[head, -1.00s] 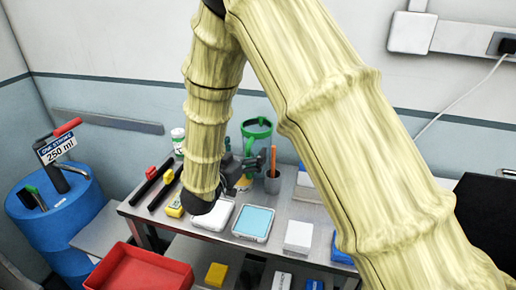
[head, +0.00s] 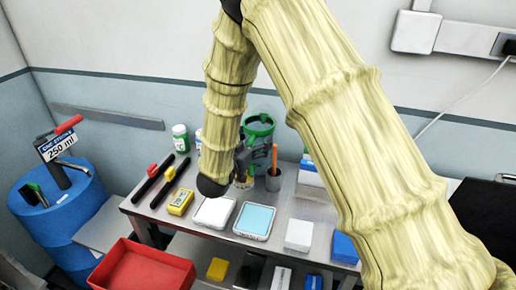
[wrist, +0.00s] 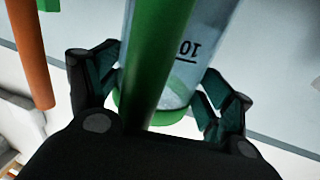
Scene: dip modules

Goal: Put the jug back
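The jug (head: 260,124) has a green rim and stands at the back of the bench (head: 150,212), partly hidden by my arm and gripper. In the wrist view, its clear wall with a "10" mark (wrist: 186,50), green handle (wrist: 158,60) and green base (wrist: 165,114) are close in front of me. My gripper (head: 243,160) is at the jug's near side. In the wrist view, the fingers (wrist: 163,72) are spread on both sides of the handle, with gaps visible. They look open and hold nothing.
A grey cup with an orange stick (head: 273,178) stands close right of my gripper. A blue drum with a "250 ml" sign (head: 58,147) stands left; a red bin (head: 140,268) is in front.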

